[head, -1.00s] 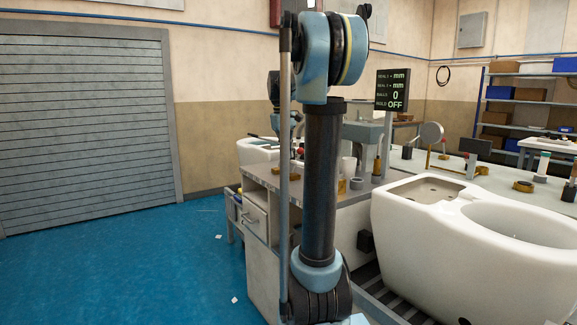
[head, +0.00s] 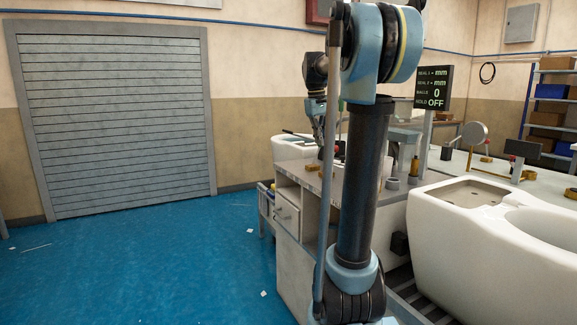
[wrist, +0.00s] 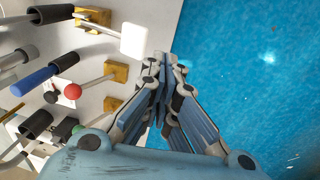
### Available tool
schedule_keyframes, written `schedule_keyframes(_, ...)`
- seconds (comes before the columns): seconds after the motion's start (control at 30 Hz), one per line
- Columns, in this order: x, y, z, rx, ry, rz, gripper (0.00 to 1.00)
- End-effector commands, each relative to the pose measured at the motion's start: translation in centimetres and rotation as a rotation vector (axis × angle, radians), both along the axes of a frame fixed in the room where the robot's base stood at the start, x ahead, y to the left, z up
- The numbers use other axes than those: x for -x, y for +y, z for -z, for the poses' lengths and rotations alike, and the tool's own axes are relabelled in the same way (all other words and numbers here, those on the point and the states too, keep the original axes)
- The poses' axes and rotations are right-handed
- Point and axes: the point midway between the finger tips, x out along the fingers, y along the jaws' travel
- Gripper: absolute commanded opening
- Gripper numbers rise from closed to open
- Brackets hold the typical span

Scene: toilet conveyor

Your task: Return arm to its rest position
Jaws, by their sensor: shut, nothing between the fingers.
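My arm stands upright in the middle of the head view. My gripper (head: 326,135) hangs behind it, pointing down and partly hidden by the arm's thin rod. In the wrist view my gripper (wrist: 163,62) has its fingers together with nothing between them. It is above the edge of the workbench (wrist: 140,80), with blue floor to the right. The toilet bowl (head: 470,250) sits on the conveyor to the right of my arm, apart from the gripper.
Several tools lie on the bench at left in the wrist view, among them a blue-handled one (wrist: 35,80) and a red ball (wrist: 72,91). A display (head: 433,88) reads OFF. Open blue floor (head: 150,260) lies at left, before a shutter (head: 115,120).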

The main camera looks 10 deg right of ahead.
Motion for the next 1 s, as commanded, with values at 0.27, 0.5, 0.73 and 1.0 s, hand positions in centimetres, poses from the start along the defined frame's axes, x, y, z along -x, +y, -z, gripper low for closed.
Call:
schedule_keyframes(0.27, 7.6, 1.1, 4.1, -0.031, -0.036, 0.059, 0.0)
schedule_keyframes(0.5, 14.3, 2.0, 8.8, -0.06, -0.067, 0.117, 0.0)
schedule_keyframes(0.73, 20.4, 2.8, 14.3, -0.09, -0.095, 0.173, 0.0)
schedule_keyframes(1.0, 27.1, 3.7, 21.7, -0.126, -0.126, 0.239, 0.0)
